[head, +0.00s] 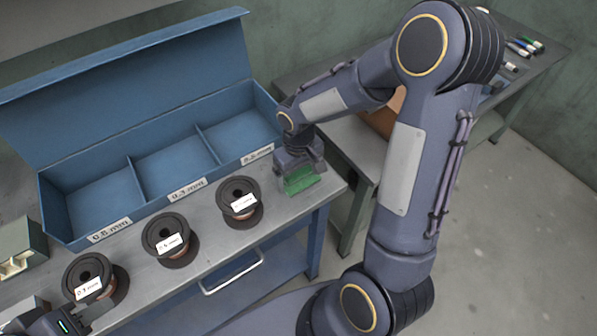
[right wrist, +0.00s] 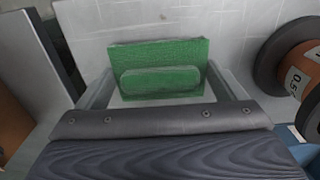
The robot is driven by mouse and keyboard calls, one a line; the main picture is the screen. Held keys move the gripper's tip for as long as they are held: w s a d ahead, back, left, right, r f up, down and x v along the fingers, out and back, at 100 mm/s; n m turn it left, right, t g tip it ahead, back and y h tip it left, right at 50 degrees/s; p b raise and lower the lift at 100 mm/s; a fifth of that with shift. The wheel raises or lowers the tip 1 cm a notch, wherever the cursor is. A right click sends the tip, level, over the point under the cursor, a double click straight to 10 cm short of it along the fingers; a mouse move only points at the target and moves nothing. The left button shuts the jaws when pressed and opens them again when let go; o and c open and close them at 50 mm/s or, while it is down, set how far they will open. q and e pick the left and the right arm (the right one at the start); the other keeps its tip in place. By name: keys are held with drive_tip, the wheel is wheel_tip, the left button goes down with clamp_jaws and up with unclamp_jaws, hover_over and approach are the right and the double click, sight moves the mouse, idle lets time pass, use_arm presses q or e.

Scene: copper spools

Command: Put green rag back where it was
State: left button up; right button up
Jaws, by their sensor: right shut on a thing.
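The green rag (head: 301,180) is at the right end of the grey workbench, under my right gripper (head: 299,172). In the right wrist view the rag (right wrist: 158,52) lies between the two fingers of my right gripper (right wrist: 158,88), which is shut on it. The head view does not clearly show whether the rag touches the bench top. Part of my left gripper (head: 62,324) shows at the bottom left corner, near the nearest spool. Its fingertips cannot be made out.
Three copper spools (head: 95,279) (head: 170,240) (head: 239,203) stand in a row on the workbench (head: 215,258). Behind them is an open blue box (head: 110,222) with three labelled, empty compartments. A second table with a brown box (head: 382,118) stands to the right.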

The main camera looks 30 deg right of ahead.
sight(298, 173)
drive_tip(key=shift+f, duration=0.25)
drive_tip(key=o, duration=0.7)
drive_tip(key=shift+r, duration=0.15)
drive_tip(key=shift+r, duration=0.1)
wheel_tip(298, 173, up, 12)
drive_tip(key=shift+s+a+r+m+t+y, duration=0.55)
drive_tip(key=shift+s+t, duration=0.4)
drive_tip(key=shift+s, duration=1.85)
drive_tip(key=shift+s+a+r+m+t+y, duration=0.4)
drive_tip(key=shift+s+a+r+t+y, duration=0.4)
drive_tip(key=shift+s, duration=2.05)
drive_tip(key=shift+s+a+r+m+t+y, duration=0.5)
drive_tip(key=shift+s+a+t, duration=0.4)
drive_tip(key=shift+s, duration=1.9)
